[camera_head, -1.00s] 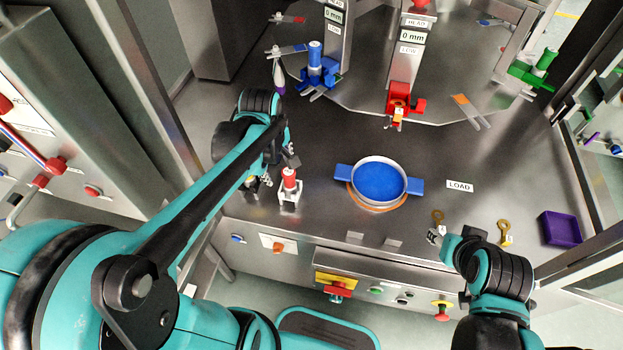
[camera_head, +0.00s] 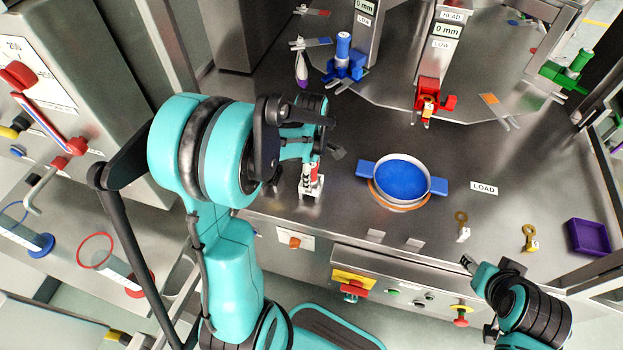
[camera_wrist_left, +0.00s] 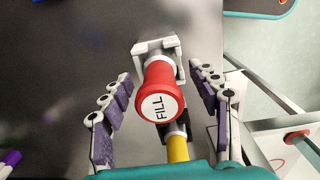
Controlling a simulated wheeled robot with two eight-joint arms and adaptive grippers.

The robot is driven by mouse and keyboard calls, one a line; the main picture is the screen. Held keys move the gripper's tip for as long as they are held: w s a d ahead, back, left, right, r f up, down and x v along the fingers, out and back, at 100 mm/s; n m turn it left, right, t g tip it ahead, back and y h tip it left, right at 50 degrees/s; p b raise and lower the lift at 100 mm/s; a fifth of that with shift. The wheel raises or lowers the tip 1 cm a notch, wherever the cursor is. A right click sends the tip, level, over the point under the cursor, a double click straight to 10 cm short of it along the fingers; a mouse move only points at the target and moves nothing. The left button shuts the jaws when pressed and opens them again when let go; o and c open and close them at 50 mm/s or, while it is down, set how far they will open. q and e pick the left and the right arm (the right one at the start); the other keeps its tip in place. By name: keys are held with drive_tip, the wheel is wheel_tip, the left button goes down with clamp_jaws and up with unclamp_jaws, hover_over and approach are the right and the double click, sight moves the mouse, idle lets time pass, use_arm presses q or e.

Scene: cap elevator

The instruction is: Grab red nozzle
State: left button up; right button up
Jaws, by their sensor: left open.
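The red nozzle (camera_wrist_left: 158,92), with a white cap marked FILL, stands in a small grey holder (camera_wrist_left: 158,45) in the left wrist view. In the head view the red nozzle (camera_head: 307,172) is partly hidden behind my left gripper, above its white-grey base (camera_head: 310,188). My left gripper (camera_wrist_left: 160,76) is open, with one purple-padded finger on each side of the nozzle. Gaps show between the fingers and the nozzle. My right gripper (camera_head: 468,263) is at the lower right, away from the nozzle; its jaw opening is unclear.
A blue round dish (camera_head: 403,180) with side handles sits right of the nozzle. Bare steel lies between nozzle and dish.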

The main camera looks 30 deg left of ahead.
use_arm(q)
drive_tip(key=shift+f, duration=0.4)
drive_tip(key=shift+r, duration=0.1)
clamp_jaws()
drive_tip(key=shift+r, duration=0.15)
wheel_tip(320, 180, up, 4)
drive_tip(key=shift+r+p, duration=0.2)
drive_tip(key=shift+p, duration=1)
drive_tip(key=w+d+r+p, duration=0.2)
drive_tip(key=d+r, duration=0.4)
drive_tip(key=d, duration=0.5)
drive_tip(key=shift+w+d+r+p, duration=0.2)
drive_tip(key=shift+w+p, duration=0.05)
drive_tip(key=shift+p, duration=0.25)
